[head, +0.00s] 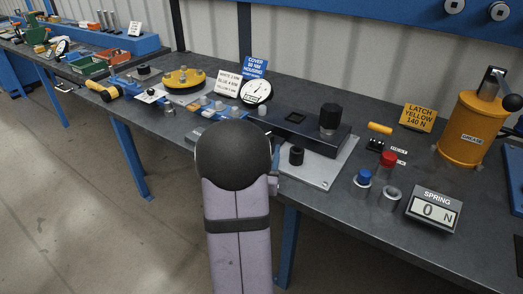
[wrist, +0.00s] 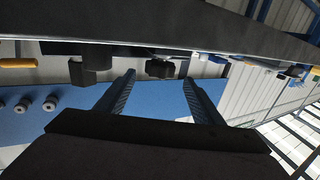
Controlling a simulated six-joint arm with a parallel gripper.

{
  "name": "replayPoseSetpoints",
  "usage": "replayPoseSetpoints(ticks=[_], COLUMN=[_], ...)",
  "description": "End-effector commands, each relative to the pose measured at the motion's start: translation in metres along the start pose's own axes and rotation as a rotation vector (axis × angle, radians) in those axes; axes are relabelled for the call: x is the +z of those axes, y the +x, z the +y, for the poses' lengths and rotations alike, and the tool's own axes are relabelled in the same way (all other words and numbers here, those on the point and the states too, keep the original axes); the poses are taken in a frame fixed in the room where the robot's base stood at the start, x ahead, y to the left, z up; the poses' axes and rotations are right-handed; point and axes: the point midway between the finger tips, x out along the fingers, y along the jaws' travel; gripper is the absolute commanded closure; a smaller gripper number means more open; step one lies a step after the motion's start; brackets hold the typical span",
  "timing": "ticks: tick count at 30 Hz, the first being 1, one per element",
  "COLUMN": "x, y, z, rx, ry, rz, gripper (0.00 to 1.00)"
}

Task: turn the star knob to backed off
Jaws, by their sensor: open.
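My gripper (wrist: 159,78) is open in the wrist view, its two dark ribbed fingers apart with nothing held. A black lobed knob (wrist: 160,68), which looks like the star knob, shows between and beyond the fingertips. I cannot tell how far beyond or which way it is turned. A squarer black knob (wrist: 82,72) is left of it. In the head view my rounded wrist hides the gripper and part of the fixture. A dark block (head: 290,122) with a tall black knob (head: 330,117) stands there on a pale plate (head: 325,170), with a short black cylinder (head: 296,156) in front.
A yellow handle (head: 380,128), red-capped (head: 388,160) and blue-capped (head: 364,178) parts, a metal ring (head: 390,196) and a spring readout (head: 434,210) showing 0 N are right of the plate. A grease canister (head: 468,130) stands farther right. A dial gauge (head: 256,90) is behind my arm.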

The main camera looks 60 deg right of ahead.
Motion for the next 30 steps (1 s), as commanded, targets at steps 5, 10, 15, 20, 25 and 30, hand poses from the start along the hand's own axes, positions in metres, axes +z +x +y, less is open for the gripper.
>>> replayPoseSetpoints(ticks=[5,10,15,20,25,30], x=[-0.005,-0.013,-0.017,-0.015,-0.010,-0.008], y=[0.006,0.017,0.022,0.019,0.014,0.012], z=[-0.003,-0.007,-0.015,-0.023,-0.029,-0.030], rx=[0.034,0.134,0.258,0.360,0.429,0.449], ry=[-0.003,-0.010,-0.011,-0.007,-0.002,-0.001], rz=[0.014,0.037,0.043,0.028,0.006,-0.002], gripper=[0.39,0.39,0.39,0.39,0.39,0.39])
